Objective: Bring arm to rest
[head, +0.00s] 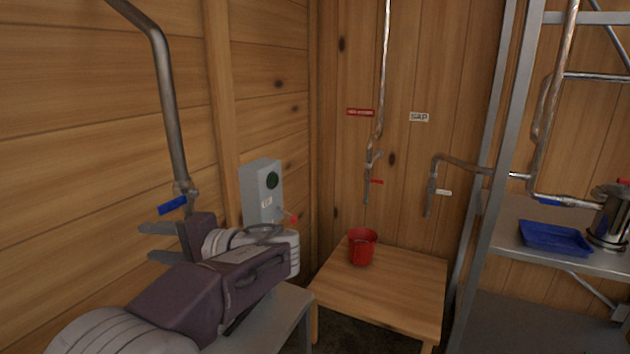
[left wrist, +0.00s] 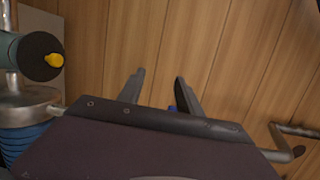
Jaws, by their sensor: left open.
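My left gripper (head: 148,242) is at the lower left of the head view, with two grey fingers spread apart and pointing left toward the wood wall. Nothing shows between the fingertips. A blue valve handle (head: 172,205) on a grey pipe is just above the gripper in the picture. In the left wrist view the open fingers (left wrist: 160,78) face bare wood planks. A small blue bit shows near the base of the right finger; I cannot tell what it is. My right gripper is not in view.
A grey control box (head: 262,192) hangs on the wall beside my left arm. A red bucket (head: 362,248) stands on a low wooden table (head: 390,305). A metal shelf at right holds a blue tray (head: 555,238) and a steel pot (head: 610,220). Pipes with valves hang over the table.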

